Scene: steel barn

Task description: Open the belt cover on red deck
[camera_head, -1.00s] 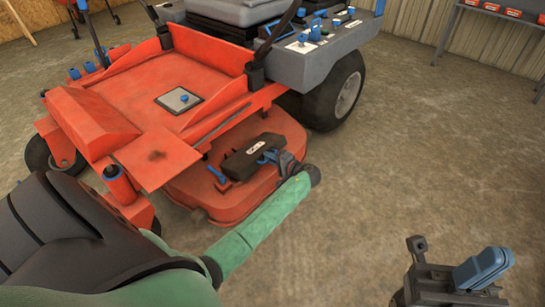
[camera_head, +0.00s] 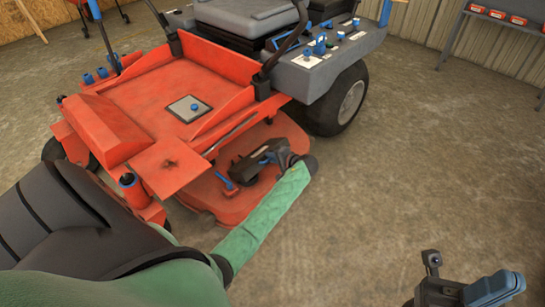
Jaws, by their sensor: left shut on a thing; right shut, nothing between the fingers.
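The black belt cover (camera_head: 247,168) with a small pale label sits on the red deck (camera_head: 225,206) at the mower's side. It looks tilted, its far right end raised. My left arm reaches across from the lower left. My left gripper (camera_head: 278,156) is at that end and is shut on the belt cover; its fingers are small and partly hidden. A blue latch (camera_head: 227,182) shows at the cover's left side. My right gripper (camera_head: 488,289) is at the bottom right, shut and empty, away from the mower and partly cut off.
The orange mower body (camera_head: 165,110) rises behind the deck, with a large black rear wheel (camera_head: 345,100) to the right. A grey control panel (camera_head: 318,65) is above it. The concrete floor on the right is clear. A table with red boxes (camera_head: 497,14) stands at the far right.

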